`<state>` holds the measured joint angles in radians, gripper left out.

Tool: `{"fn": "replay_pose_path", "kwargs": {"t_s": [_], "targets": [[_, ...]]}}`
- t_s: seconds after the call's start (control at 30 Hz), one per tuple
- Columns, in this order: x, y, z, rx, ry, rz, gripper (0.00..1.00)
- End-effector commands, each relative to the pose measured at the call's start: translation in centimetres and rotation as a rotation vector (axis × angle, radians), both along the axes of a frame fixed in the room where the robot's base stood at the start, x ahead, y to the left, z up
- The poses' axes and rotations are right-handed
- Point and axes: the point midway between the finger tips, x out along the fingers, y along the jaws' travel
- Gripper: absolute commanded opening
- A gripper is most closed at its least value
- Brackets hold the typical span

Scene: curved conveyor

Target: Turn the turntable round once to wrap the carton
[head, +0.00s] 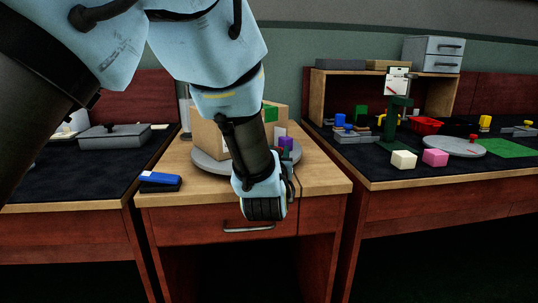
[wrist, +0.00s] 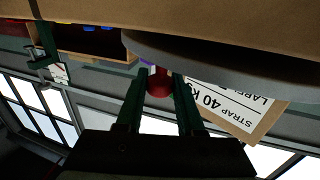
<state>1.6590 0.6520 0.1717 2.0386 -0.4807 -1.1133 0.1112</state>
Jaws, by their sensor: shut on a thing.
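The turntable (head: 207,163) is a grey disc on the small wooden table, partly hidden by my arm. A brown carton (head: 206,138) with green on its top stands on it. In the wrist view, which is upside down, the turntable (wrist: 225,57) shows its rim, and the carton (wrist: 268,122) shows a white printed label (wrist: 230,104). My gripper (wrist: 158,78) is at the rim, its two green fingers shut on a red knob (wrist: 159,86). In the head view my forearm and wrist hide the knob. A purple block (head: 286,142) shows just beyond my gripper.
A blue-and-black item (head: 160,181) lies at the small table's left front corner. The left bench holds a grey lidded box (head: 114,136). The right bench holds a second grey disc (head: 454,147), a white block (head: 403,160), a pink block (head: 435,158) and a green stand (head: 396,118).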

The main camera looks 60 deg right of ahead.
Motion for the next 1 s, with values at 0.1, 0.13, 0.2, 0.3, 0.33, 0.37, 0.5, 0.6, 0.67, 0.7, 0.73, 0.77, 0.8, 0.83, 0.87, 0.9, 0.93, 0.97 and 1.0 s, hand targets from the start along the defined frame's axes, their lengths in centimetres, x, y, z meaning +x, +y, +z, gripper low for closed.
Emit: {"fn": "replay_pose_path", "kwargs": {"t_s": [0.1, 0.13, 0.2, 0.3, 0.33, 0.37, 0.5, 0.6, 0.67, 0.7, 0.73, 0.77, 0.8, 0.83, 0.87, 0.9, 0.93, 0.97, 1.0], "targets": [[-0.4, -0.9, 0.1, 0.0, 0.001, 0.056, 0.0], [-0.4, -1.1, 0.1, -0.002, 0.001, 0.071, 0.0], [-0.5, -1.6, 0.1, -0.001, 0.0, 0.105, 0.0], [-0.6, -2.2, 0.1, 0.0, 0.001, 0.15, 0.0], [-0.6, -2.4, 0.1, 0.0, 0.001, 0.164, 0.0], [-0.7, -2.6, 0.1, 0.0, 0.0, 0.175, 0.0], [-0.6, -3.3, 0.1, 0.0, 0.0, 0.229, 0.0], [-0.6, -3.7, 0.1, -0.001, -0.001, 0.259, 0.0], [-0.6, -3.9, 0.1, 0.0, -0.002, 0.274, 0.0], [-0.6, -4.1, 0.1, -0.002, 0.0, 0.283, 0.0], [-0.6, -4.1, 0.1, -0.002, -0.001, 0.288, 0.0], [-0.6, -4.2, 0.1, -0.001, -0.002, 0.293, 0.0], [-0.6, -4.3, 0.1, 0.0, -0.002, 0.299, 0.0], [-0.6, -4.3, 0.1, -0.001, -0.001, 0.304, 0.0], [-0.6, -4.4, 0.1, -0.001, -0.001, 0.307, 0.0], [-0.6, -4.4, 0.1, -0.001, -0.001, 0.31, 0.0], [-0.6, -4.5, 0.1, -0.001, -0.002, 0.312, 0.0], [-0.6, -4.5, 0.0, -0.001, -0.002, 0.314, 0.0], [-0.6, -4.5, 0.0, -0.001, -0.002, 0.316, 0.0]]}}
